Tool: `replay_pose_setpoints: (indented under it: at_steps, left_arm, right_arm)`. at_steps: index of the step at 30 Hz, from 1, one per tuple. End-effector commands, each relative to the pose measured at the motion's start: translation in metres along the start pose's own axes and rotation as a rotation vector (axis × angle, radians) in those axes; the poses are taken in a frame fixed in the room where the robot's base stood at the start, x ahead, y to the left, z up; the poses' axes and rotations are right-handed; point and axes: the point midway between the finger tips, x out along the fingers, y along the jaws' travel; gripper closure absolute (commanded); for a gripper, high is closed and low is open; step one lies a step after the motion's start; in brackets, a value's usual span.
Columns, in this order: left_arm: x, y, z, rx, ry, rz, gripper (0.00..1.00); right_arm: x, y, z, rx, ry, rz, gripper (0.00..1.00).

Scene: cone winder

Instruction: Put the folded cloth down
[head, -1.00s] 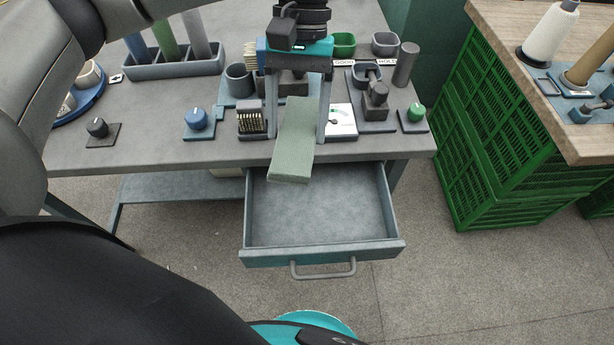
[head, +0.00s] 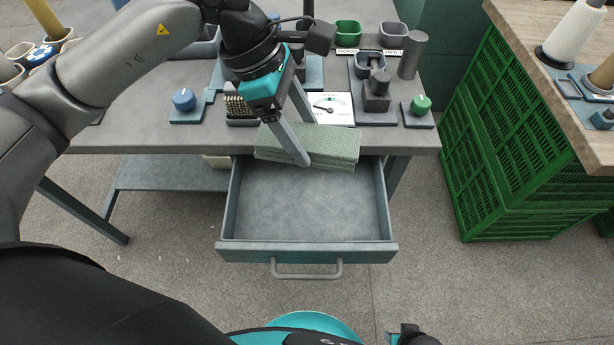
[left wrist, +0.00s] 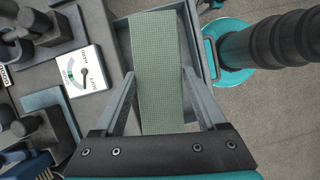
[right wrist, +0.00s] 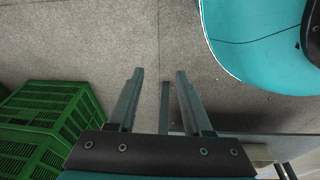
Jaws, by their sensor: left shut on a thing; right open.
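The folded cloth (head: 335,148) is a flat, grey-green slab. My left gripper (head: 292,135) is shut on it and holds it crosswise at the back of the open drawer, near the table's front edge. In the left wrist view the cloth (left wrist: 158,65) lies lengthwise between the fingers (left wrist: 160,90), with the drawer behind it. Whether it touches the drawer or table edge I cannot tell. The drawer (head: 308,205) is pulled out and its visible floor is bare. My right gripper (right wrist: 158,80) is open and empty over the floor.
On the table (head: 135,120) stand a blue knob (head: 184,99), a dial gauge (head: 330,107), a green knob (head: 420,104) and several small cups and stands. Green crates (head: 510,150) stand at the right under a wooden top (head: 560,80).

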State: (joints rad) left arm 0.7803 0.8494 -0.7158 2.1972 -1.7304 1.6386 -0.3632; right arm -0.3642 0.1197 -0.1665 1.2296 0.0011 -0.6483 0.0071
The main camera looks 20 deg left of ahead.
Motion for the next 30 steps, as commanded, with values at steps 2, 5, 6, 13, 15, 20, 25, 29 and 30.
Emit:
replay_pose_setpoints:
  at_steps: [2,5,6,13,15,20,25,29,30]
  left_arm:
    - [0.002,0.0,0.0,-0.061,0.0,0.025,0.81]
    - [0.002,0.001,0.0,-0.118,0.0,0.048,0.81]
    - [0.002,0.001,0.0,-0.134,0.001,0.054,0.81]
    - [0.02,0.001,-0.008,-0.163,0.001,0.061,0.81]
    - [0.031,0.001,-0.013,-0.162,0.002,0.06,0.81]
    - [0.054,0.001,-0.022,-0.161,0.002,0.06,0.81]
    - [0.08,0.001,-0.033,-0.16,0.003,0.059,0.81]
    - [0.102,0.0,-0.042,-0.161,0.002,0.059,0.81]
    - [0.109,0.0,-0.045,-0.16,0.002,0.06,0.81]
  right_arm:
    - [0.0,-0.001,-0.003,0.001,0.002,-0.001,0.5]
    - [-0.001,-0.001,-0.006,0.001,0.003,-0.001,0.5]
    - [-0.002,-0.001,-0.006,0.001,0.004,-0.001,0.5]
    - [-0.009,-0.006,-0.017,0.004,0.008,-0.008,0.5]
    - [-0.014,-0.008,-0.023,0.005,0.01,-0.011,0.5]
    - [-0.027,-0.013,-0.035,0.009,0.013,-0.018,0.5]
    - [-0.043,-0.016,-0.047,0.012,0.02,-0.024,0.5]
    - [-0.056,-0.016,-0.06,0.014,0.042,-0.023,0.5]
    - [-0.06,-0.015,-0.064,0.014,0.051,-0.023,0.5]
